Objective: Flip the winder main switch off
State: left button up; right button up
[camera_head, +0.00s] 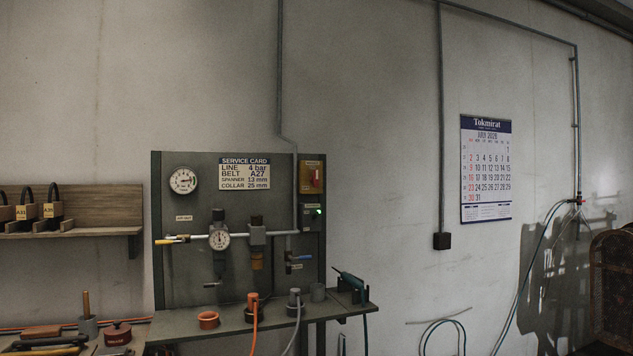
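I cannot tell for sure which box belongs to the winder. Neither of my grippers is in view.
A narrow shelf (350,305) below the panel holds orange and grey fittings, hoses and a green-handled tool (350,281). Gauges and a pipe with valves cross the panel. A workbench with tools is at lower left. Bare wall and a calendar (486,169) lie right.

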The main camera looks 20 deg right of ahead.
aim_at(315, 179)
jog(key=l+u, duration=0.1)
jog(key=u, duration=0.45)
jog(key=i+l+u, duration=0.1)
jog(key=l+u, duration=0.2)
jog(key=l, duration=0.15)
jog(key=l+u, duration=0.4)
jog(key=l, duration=0.75)
jog(key=l+u, duration=0.1)
jog(key=l, duration=0.7)
jog(key=k, duration=0.05)
